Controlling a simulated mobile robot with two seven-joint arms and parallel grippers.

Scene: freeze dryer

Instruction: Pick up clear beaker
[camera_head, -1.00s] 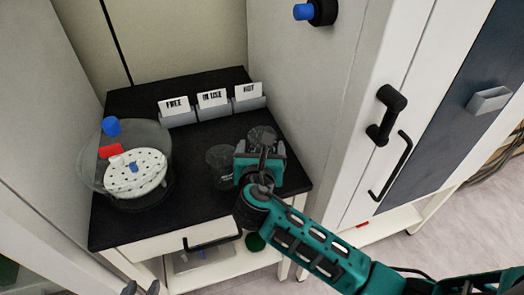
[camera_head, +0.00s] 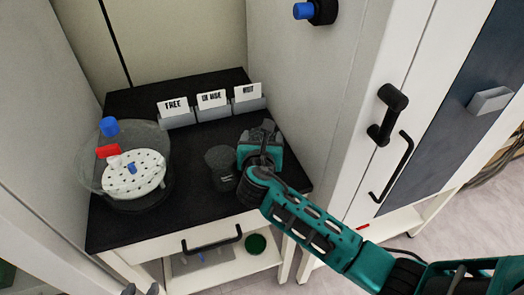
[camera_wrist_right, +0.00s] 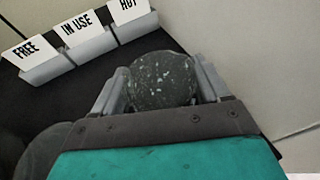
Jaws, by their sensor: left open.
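A dark, speckled, see-through round beaker (camera_wrist_right: 161,80) sits between the two grey fingers of my right gripper (camera_wrist_right: 160,92) in the right wrist view. The fingers flank it closely, but I cannot tell whether they press on it. In the head view my right gripper (camera_head: 264,138) is at the right side of the black worktop, and its arm hides much of that beaker. A second see-through beaker (camera_head: 220,165) stands upright just left of it. My left gripper (camera_head: 140,290) shows only as fingertips at the bottom edge, open and apart from the beakers.
The black worktop (camera_head: 120,225) carries a large clear vessel with a white perforated disc (camera_head: 146,178) at left. Card holders marked FREE (camera_head: 175,106), IN USE (camera_head: 211,100) and HOT (camera_head: 247,93) stand at the back. A white cabinet wall (camera_head: 300,105) rises close at right.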

